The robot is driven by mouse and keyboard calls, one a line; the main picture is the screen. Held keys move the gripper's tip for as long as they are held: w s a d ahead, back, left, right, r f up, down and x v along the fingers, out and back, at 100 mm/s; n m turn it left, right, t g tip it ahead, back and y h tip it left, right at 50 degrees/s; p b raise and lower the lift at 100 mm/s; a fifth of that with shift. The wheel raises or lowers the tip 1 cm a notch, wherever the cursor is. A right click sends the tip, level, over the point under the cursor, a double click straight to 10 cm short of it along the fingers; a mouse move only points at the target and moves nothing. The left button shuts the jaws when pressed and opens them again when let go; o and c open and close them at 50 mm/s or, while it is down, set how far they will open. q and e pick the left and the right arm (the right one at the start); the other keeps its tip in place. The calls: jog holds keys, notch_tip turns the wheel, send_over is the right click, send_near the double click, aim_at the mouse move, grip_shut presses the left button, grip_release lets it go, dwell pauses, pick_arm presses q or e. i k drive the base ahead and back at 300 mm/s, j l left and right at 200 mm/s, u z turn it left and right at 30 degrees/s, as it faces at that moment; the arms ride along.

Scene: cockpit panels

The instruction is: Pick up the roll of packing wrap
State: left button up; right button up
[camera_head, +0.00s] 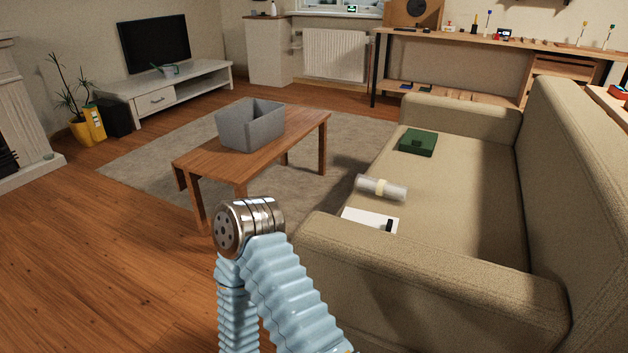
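The roll of packing wrap (395,191) is a pale, whitish cylinder with a cream band around its middle. It lies on its side on the seat of the beige sofa (464,200), near the seat's left edge. A folded arm of mine with a light blue ribbed sleeve and a metal joint rises from the bottom, left of the sofa and apart from the roll. I cannot tell which arm it is. No gripper fingers show in the view.
A white sheet with a small black item (389,226) and a green box (417,143) lie on the sofa seat. The sofa's near armrest (430,270) stands before the roll. A wooden coffee table (203,160) holds a grey bin (249,130). The floor at left is clear.

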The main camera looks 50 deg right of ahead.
aim_at(383, 188)
jog(key=i+j, duration=0.1)
jog(key=i, duration=0.35)
jog(key=i+j+z, duration=0.1)
jog(key=i, duration=0.3)
jog(key=i+z, duration=0.2)
jog(key=z, duration=0.3)
jog(key=i+j+z, duration=0.1)
jog(key=z, duration=0.35)
jog(key=i+j+z, duration=0.2)
jog(key=z, duration=0.3)
jog(key=i, duration=0.1)
